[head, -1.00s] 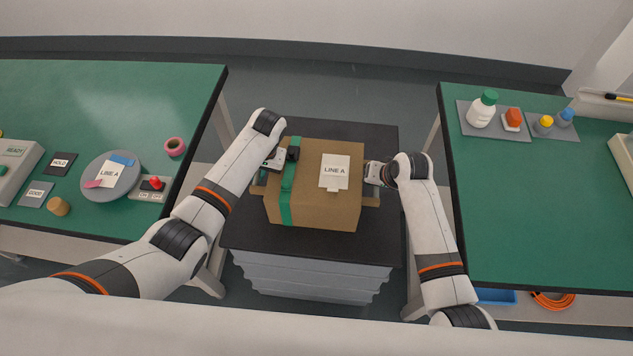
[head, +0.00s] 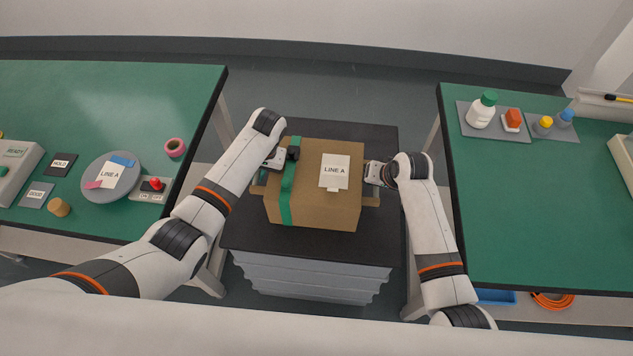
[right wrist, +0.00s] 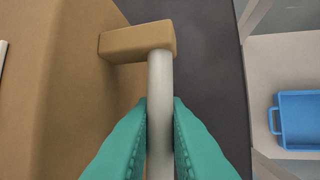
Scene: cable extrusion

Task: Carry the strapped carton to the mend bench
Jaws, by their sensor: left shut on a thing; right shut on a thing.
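The strapped carton (head: 325,205) is a brown box with a green strap (head: 286,205) on its left part and a LINE A label (head: 334,171) on top. It is upright at the black-topped stand (head: 240,235); I cannot tell if it rests there or hangs just above. My left gripper (head: 274,164) is at the carton's left side, its fingertips mostly hidden, shut on what seems the left handle. My right gripper (head: 372,173) is at the right side. In the right wrist view its teal fingers (right wrist: 160,125) are shut on a pale handle bar (right wrist: 160,85) held by a tan block (right wrist: 137,42).
A green bench (head: 110,85) on the left bears a round grey plate (head: 122,188), a pink tape roll (head: 174,147) and cards. A green bench (head: 530,210) on the right bears bottles on grey mats (head: 480,130). Its near part is clear. Floor gaps flank the stand.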

